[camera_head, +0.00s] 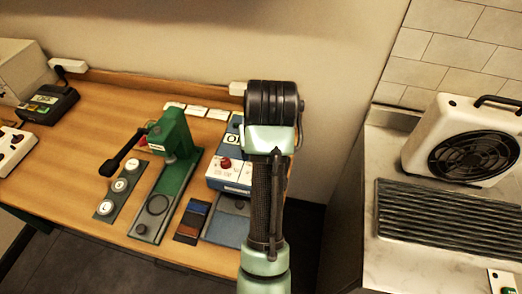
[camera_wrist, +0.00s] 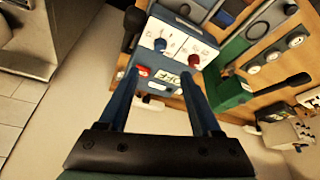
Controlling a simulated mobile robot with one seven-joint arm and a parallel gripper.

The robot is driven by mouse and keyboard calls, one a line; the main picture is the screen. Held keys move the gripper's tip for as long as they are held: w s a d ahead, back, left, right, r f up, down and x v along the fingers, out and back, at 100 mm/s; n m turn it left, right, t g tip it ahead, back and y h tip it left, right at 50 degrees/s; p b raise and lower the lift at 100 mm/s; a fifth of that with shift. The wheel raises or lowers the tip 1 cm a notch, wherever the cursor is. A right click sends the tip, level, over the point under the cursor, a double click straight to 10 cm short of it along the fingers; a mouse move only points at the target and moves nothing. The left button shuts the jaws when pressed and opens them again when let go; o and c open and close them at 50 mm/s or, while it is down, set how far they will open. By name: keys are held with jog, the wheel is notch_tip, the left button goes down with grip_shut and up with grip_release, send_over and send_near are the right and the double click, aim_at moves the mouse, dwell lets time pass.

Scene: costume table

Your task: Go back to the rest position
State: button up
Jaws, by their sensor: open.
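My gripper (camera_wrist: 158,76) shows in the wrist view as two dark blue fingers, spread apart with nothing held between them. Beyond the fingers is a white and blue control box (camera_wrist: 170,50) with a blue knob and a red knob. I cannot tell how far the fingertips are from it. In the head view my arm rises through the middle of the picture, and the fingers are hidden. The same control box (camera_head: 216,172) shows there just left of my arm, partly covered by it.
A green press-like device (camera_head: 172,150) with a black lever stands on the wooden table (camera_head: 95,115), left of the box. A dark device (camera_head: 48,103) sits at far left. A fan heater (camera_head: 462,140) and ribbed black plate (camera_head: 450,220) occupy the right counter. Bare wood lies centre left.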

jog(key=w+r+t+b, duration=0.2)
jog(key=r+t, duration=0.4)
jog(key=r, duration=0.6)
jog(key=w+r+t+b, duration=0.2)
jog(key=r+t, duration=0.5)
jog(key=r, duration=0.6)
jog(key=s+r+m+t+b, duration=0.1)
jog(key=s+r+t, duration=0.8)
jog(key=s+r, duration=0.7)
notch_tip(320, 180, up, 3)
jog(key=shift+s+a+f+t+h, duration=0.1)
jog(key=shift+s+a+t+h, duration=0.2)
jog(key=shift+a+t, duration=0.1)
